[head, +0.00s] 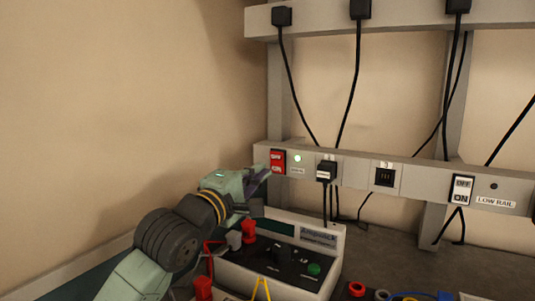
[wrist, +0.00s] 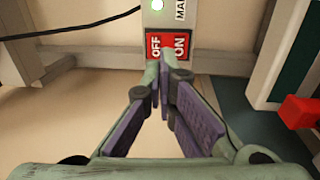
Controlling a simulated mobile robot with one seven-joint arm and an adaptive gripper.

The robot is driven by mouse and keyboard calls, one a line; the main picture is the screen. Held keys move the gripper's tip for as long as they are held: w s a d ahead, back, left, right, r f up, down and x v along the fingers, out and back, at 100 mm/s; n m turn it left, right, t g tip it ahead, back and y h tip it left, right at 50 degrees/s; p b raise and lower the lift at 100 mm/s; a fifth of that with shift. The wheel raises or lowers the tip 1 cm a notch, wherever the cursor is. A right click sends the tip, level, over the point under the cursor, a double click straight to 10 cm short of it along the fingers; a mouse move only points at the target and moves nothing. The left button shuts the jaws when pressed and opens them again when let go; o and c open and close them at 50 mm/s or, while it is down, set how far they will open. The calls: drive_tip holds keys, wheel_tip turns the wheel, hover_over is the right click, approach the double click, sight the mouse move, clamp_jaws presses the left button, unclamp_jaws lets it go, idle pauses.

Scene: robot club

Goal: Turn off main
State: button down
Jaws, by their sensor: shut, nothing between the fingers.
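The red main switch (head: 278,157) is at the left end of the lower grey rail, with OFF at its top and ON below. A green light (head: 297,158) beside it is lit. In the wrist view the switch (wrist: 181,46) shows OFF on the left and ON on the right, beside a partly cut-off label reading MAI (wrist: 181,10). My gripper (head: 265,172) is shut and empty, its tips (wrist: 161,67) at the switch's near edge, around the middle. I cannot tell whether they touch it. Which side of the rocker is pressed in is unclear.
A plug (head: 326,171) and a socket (head: 385,177) sit further right on the rail, then a LOW RAIL switch (head: 461,189). A power supply box (head: 275,265) stands below my gripper. Black cables hang from the upper rail (head: 410,17). The wall at left is clear.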

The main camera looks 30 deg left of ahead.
sight(274, 159)
drive_tip(key=w+p, duration=0.1)
drive_tip(key=w, duration=0.3)
drive_tip(key=shift+a+r+p, duration=0.1)
drive_tip(key=shift+r+p, duration=0.3)
drive_tip(key=shift+w+f, duration=0.1)
drive_tip(key=shift+w, duration=0.3)
drive_tip(key=shift+f+b, duration=0.1)
drive_tip(key=shift+b, duration=0.2)
drive_tip(key=shift+w+f+b, duration=0.1)
drive_tip(key=shift+w+b, duration=0.1)
drive_tip(key=shift+b, duration=0.4)
drive_tip(key=shift+w+r, duration=0.1)
drive_tip(key=shift+r, duration=0.2)
